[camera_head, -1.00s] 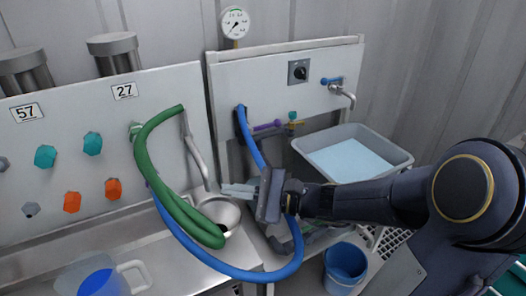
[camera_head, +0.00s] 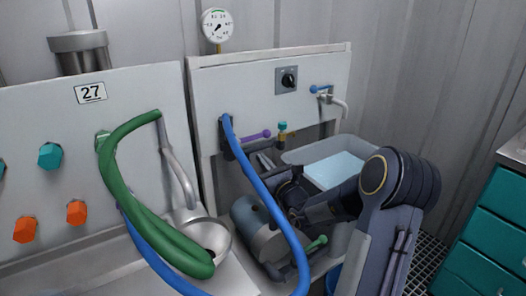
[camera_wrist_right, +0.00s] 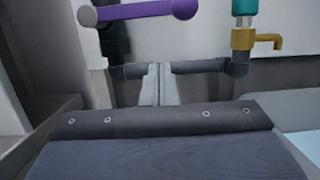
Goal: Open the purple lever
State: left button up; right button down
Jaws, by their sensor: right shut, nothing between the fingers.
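The purple lever (camera_head: 255,136) is a short bar with a round knob, on dark pipework below the white panel, behind the blue hose. It also shows at the top of the right wrist view (camera_wrist_right: 150,11), lying about level. My right gripper (camera_head: 264,160) is just below the lever in the head view. In the right wrist view its two pale fingers (camera_wrist_right: 158,85) are together and empty, below the lever and apart from it in the picture. A dark pipe runs across behind the fingertips. My left gripper is in neither view.
A blue hose (camera_head: 262,195) loops in front of the pipework. A valve with a teal knob and yellow spout (camera_head: 283,132) is right of the lever. A grey tub (camera_head: 305,151) holds pale liquid. A tank with a green lever (camera_head: 318,242) sits below my arm. Teal drawers (camera_head: 495,230) stand right.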

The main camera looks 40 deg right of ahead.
aim_at(252, 138)
jog(key=shift+w+r, duration=0.2)
jog(key=shift+r, duration=1.9)
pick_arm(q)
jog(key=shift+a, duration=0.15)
pick_arm(e)
jog(key=shift+d, duration=0.15)
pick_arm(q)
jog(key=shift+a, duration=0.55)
pick_arm(e)
jog(key=shift+r+n, duration=0.25)
jog(key=shift+n, duration=0.25)
